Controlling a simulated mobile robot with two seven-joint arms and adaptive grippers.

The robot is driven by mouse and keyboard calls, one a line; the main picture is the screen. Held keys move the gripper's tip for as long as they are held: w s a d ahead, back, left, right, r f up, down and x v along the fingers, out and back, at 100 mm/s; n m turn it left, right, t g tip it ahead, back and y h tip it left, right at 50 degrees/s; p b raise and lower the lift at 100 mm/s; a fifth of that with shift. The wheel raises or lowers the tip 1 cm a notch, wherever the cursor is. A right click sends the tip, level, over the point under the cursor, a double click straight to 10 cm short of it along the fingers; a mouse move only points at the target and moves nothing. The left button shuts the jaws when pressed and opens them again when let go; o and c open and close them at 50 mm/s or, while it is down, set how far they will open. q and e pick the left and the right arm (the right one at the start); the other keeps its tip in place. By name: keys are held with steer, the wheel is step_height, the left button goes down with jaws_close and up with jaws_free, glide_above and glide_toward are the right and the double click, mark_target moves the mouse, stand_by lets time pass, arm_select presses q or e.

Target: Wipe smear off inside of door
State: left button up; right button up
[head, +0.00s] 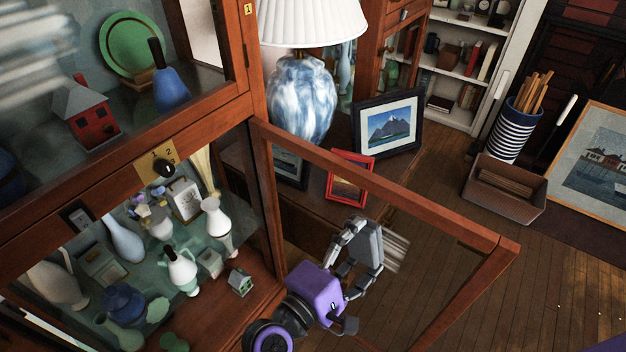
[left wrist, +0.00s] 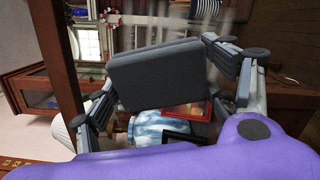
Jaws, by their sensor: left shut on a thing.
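The open cabinet door (head: 440,211) is a brown wooden frame with a clear pane, swung out to the right of the lower cabinet. A whitish streaky smear (head: 398,252) shows at the pane, just right of my left gripper (head: 362,250). That gripper is shut on a dark grey block-like pad (head: 369,241), also large in the left wrist view (left wrist: 160,75). The pad is close beside the smear; I cannot tell whether it touches the glass. Faint pale streaks (left wrist: 228,10) show above the pad in the wrist view. My right gripper is not in view.
Inside the lower cabinet stand several vases, a white jug (head: 182,271) and a small house (head: 241,282). Behind the door, a lamp (head: 302,98), a red frame (head: 350,178) and a mountain picture (head: 388,122) stand on a low wooden top. Pale streaks also mark the upper pane (head: 40,50).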

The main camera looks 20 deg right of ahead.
mark_target(374, 258)
arm_select(q)
steer(key=shift+s+d+p, duration=0.3)
steer(key=shift+s+d, duration=0.2)
steer(key=shift+s, duration=0.25)
steer(key=shift+s+d+p, duration=0.25)
steer(key=shift+s+d, duration=0.25)
steer(key=shift+s, duration=0.2)
steer(key=shift+s+d+p, duration=0.25)
steer(key=shift+s+d, duration=0.25)
steer(key=shift+s, duration=0.2)
steer(key=shift+s+d+p, duration=0.2)
steer(key=shift+s+d, duration=0.3)
steer(key=shift+s, duration=0.3)
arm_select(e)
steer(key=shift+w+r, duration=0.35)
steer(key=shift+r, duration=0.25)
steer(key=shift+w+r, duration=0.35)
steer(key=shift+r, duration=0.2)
arm_select(q)
steer(key=v, duration=0.6)
steer(key=shift+b, duration=0.35)
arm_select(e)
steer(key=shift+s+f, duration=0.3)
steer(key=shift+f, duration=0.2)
